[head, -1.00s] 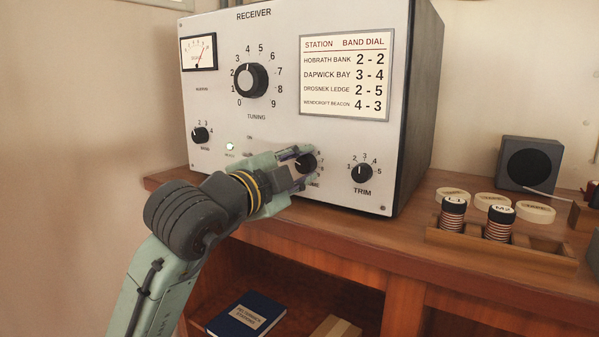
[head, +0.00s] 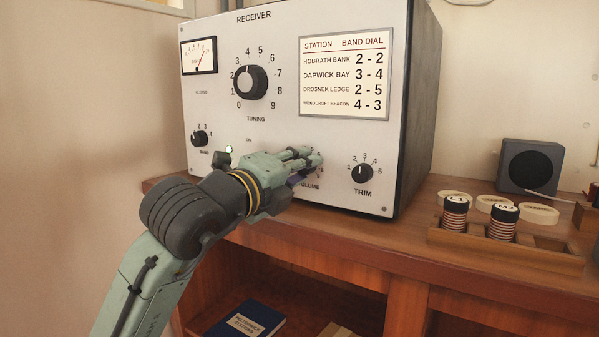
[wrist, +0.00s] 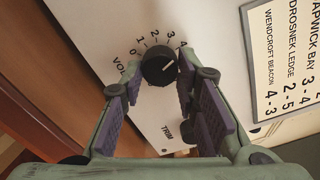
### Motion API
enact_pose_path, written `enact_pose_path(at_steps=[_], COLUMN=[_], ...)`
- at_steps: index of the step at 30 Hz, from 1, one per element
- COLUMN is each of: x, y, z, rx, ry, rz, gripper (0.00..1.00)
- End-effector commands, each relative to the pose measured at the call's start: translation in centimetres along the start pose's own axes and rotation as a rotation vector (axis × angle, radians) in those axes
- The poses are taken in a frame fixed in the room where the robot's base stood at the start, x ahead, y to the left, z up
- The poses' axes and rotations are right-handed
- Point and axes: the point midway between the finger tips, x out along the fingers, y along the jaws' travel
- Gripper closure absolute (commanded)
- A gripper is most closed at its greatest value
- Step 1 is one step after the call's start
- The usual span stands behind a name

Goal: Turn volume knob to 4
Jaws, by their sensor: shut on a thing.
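The black volume knob (wrist: 158,67) sits low on the receiver's white front panel, beside the trim knob. In the wrist view its white pointer line aims up and right, roughly at the 4 of its scale; the 0 to 4 marks are readable. My gripper (head: 308,168) is at this knob, with its fingers on either side of it, shut on it. In the head view my fingers hide the knob and most of its scale, while part of the VOLUME label shows below them. The purple finger pads (wrist: 205,120) show in the wrist view.
The receiver (head: 240,118) stands on a wooden desk. The trim knob (head: 362,173) is just right of my gripper, and the large tuning knob (head: 250,82) is above. A wooden rack (head: 505,250) with labelled cylinders and a grey speaker (head: 531,167) stand at right.

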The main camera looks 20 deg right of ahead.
Motion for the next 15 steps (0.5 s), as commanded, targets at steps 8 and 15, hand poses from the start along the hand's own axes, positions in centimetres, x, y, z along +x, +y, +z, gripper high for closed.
enact_pose_path(at_steps=[8, 15], x=[0.01, 0.01], y=[0.06, 0.05], z=[-0.03, -0.04], rx=[0.081, 0.097], ry=[0.001, 0.001], rz=[0.001, 0.000], gripper=[0.99, 0.99])
